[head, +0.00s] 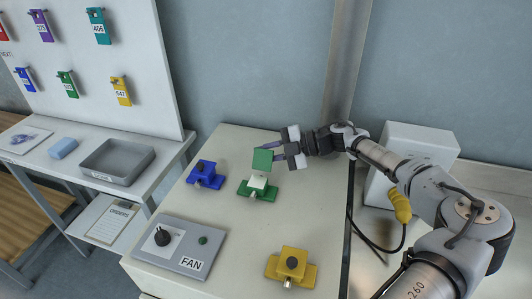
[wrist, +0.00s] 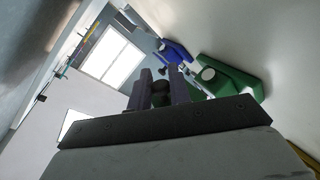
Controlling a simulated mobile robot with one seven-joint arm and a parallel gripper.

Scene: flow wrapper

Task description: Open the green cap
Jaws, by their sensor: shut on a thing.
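The green cap (head: 262,159) stands raised above its green base (head: 244,191), with a white block (head: 258,181) exposed on the base. My gripper (head: 274,148) reaches in from the right and is shut on the cap's upper edge. In the wrist view my gripper's fingers (wrist: 162,92) are close together, with a dark shape between them. The fingers' exact contact with the cap is partly hidden.
A blue capped device (head: 206,175) sits left of the green one, and a yellow one (head: 290,266) sits at the front. A grey FAN panel (head: 180,245) with a black knob lies front left. A white box (head: 415,150) and a yellow connector (head: 400,205) stand right.

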